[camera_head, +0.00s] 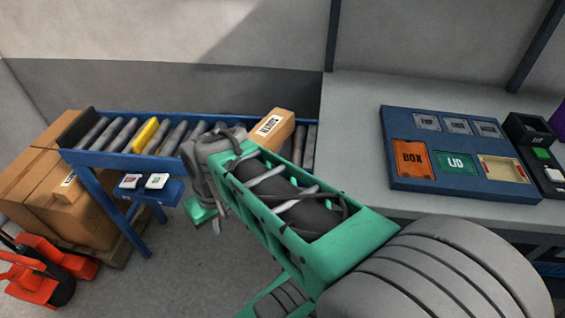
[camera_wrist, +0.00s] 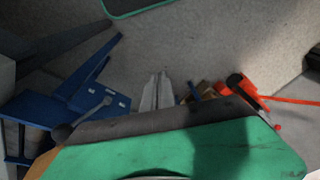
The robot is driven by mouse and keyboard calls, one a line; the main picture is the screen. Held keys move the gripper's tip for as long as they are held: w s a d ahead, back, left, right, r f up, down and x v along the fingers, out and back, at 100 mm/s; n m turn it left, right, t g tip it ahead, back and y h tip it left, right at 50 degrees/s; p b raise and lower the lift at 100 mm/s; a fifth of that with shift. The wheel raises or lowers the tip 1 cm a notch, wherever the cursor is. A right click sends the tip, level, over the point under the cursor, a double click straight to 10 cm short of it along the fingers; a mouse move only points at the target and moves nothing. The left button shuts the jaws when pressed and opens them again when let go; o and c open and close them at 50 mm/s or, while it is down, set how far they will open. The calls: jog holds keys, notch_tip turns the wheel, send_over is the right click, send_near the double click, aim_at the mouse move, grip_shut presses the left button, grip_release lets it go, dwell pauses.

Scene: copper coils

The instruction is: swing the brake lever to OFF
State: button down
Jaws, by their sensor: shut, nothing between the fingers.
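In the wrist view, a grey lever with a dark round knob (camera_wrist: 62,131) reaches across a blue plate (camera_wrist: 97,97) with a pale label; it looks like the brake lever. In the head view, the blue bracket (camera_head: 148,192) under the roller conveyor carries two small label plates; their lettering is too small to read. I cannot make out the lever there. My gripper (camera_wrist: 158,77) is shut and empty, its pale fingers together over the floor. In the wrist view it is to the right of the blue plate, apart from the lever.
The roller conveyor (camera_head: 97,158) has one yellow roller and a carton (camera_head: 270,131) at its right end. Large boxes (camera_head: 40,170) and a red pallet truck (camera_head: 40,265) stand left. A grey worktop (camera_head: 352,130) with a blue tray (camera_head: 390,120) is right. The floor is open below the bracket.

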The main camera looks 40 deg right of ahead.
jog(key=w+d+r+m+y+p, duration=0.1)
jog(key=w+d+r+m+p, duration=0.2)
jog(key=d+r+p, duration=0.45)
jog(key=s+d+r+m+t+y+p, duration=0.1)
jog(key=s+d+p, duration=0.1)
jog(key=d, duration=0.8)
jog(key=s+d+r+m+t+y+p, duration=0.1)
jog(key=s+d, duration=0.4)
jog(key=d, duration=0.6)
jog(key=shift+s+r+m+p, duration=0.15)
jog(key=shift+s+m+p, duration=0.15)
jog(key=shift+m+p, duration=0.35)
jog(key=w+a+f+p, duration=0.1)
jog(key=w+a+f, duration=0.4)
jog(key=f, duration=0.3)
jog(key=shift+w+a, duration=0.3)
jog(key=shift+a, duration=0.4)
jog(key=shift+p, duration=0.3)
